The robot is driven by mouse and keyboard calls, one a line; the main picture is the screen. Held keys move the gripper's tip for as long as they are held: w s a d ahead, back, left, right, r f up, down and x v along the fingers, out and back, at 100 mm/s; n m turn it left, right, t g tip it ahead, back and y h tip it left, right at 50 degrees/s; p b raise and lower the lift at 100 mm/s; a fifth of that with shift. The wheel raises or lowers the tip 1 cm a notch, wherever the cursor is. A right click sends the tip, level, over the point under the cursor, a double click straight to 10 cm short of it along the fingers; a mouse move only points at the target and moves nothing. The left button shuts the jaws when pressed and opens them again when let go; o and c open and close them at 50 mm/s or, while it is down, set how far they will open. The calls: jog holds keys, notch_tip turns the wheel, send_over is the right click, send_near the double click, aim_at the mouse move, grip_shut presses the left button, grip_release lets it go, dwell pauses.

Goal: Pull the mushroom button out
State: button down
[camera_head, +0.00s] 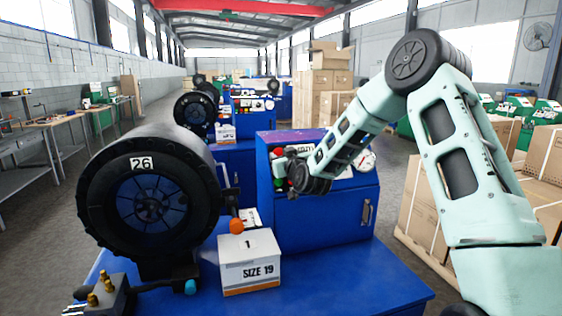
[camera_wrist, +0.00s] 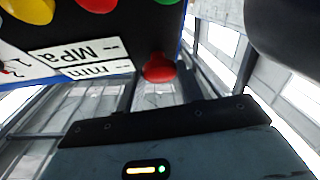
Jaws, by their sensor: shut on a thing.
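The control panel (camera_head: 318,165) is the sloped face of a blue cabinet (camera_head: 330,222). My gripper (camera_head: 284,169) is at the left side of this panel, and my wrist covers part of it. In the wrist view a red rounded button (camera_wrist: 158,68), which looks like the mushroom button, shows at the panel's lower edge, just beyond my dark gripper body (camera_wrist: 165,138). The jaws are shut on it as far as I can tell; the fingertips are not clearly visible. In the head view the button cannot be told apart from other red and green spots by my gripper.
A black crimper head marked 26 (camera_head: 143,164) stands left of the cabinet. A white SIZE 19 box (camera_head: 249,262) sits on the blue bench (camera_head: 345,294). In the wrist view, yellow (camera_wrist: 30,8), red (camera_wrist: 97,3) and green buttons are close by on the panel.

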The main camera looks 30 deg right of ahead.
jog(key=c, duration=0.9)
grip_release()
jog(key=shift+s+r, duration=0.1)
jog(key=shift+s, duration=0.05)
jog(key=s+a+b, duration=0.1)
jog(key=s+b, duration=0.1)
jog(key=s, duration=0.6)
jog(key=s+a+b, duration=0.2)
jog(key=s+b, duration=0.1)
jog(key=s, duration=0.6)
jog(key=shift+a+b, duration=0.25)
jog(key=shift+b, duration=0.1)
